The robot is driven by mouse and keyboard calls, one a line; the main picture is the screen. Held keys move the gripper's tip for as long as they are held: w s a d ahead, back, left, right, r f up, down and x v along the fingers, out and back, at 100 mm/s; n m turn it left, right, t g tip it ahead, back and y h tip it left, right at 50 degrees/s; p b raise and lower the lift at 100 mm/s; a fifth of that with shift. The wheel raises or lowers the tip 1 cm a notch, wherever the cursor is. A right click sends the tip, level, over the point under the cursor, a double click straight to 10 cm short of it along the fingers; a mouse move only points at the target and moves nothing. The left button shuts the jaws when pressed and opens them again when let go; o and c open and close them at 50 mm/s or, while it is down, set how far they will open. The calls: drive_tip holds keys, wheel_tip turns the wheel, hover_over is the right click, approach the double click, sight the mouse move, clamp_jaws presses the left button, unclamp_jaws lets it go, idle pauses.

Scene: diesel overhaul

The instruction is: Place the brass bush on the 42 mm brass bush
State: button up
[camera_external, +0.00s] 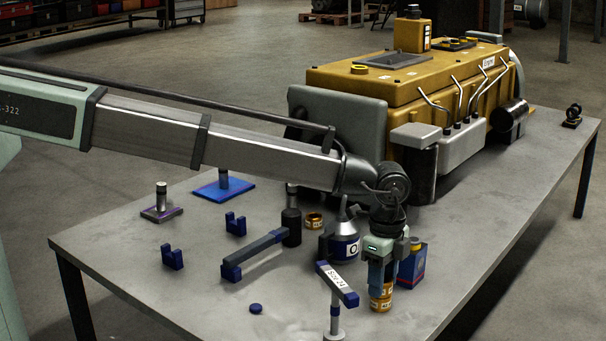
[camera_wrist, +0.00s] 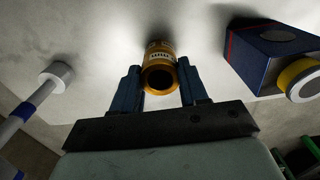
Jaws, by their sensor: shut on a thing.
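My gripper (camera_external: 381,279) points down near the front right of the table and is shut on a brass bush (camera_external: 381,289). A second brass band, the lower bush (camera_external: 380,304), shows directly under it at table level. The two look in line and touching or nearly so; I cannot tell if there is a gap. In the wrist view, my gripper (camera_wrist: 158,78) has a finger on each side of the brass bush (camera_wrist: 159,60), whose dark bore faces the camera. Dark lettering shows on the brass below. Another brass ring (camera_external: 314,220) lies farther back, apart from the gripper.
A blue box (camera_external: 411,268) stands close right of my gripper. The yellow engine (camera_external: 410,85) fills the back.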

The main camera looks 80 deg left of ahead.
drive_tip(key=o, duration=1.2)
drive_tip(key=shift+o, duration=0.2)
wheel_tip(320, 180, up, 12)
drive_tip(key=shift+r, duration=0.1)
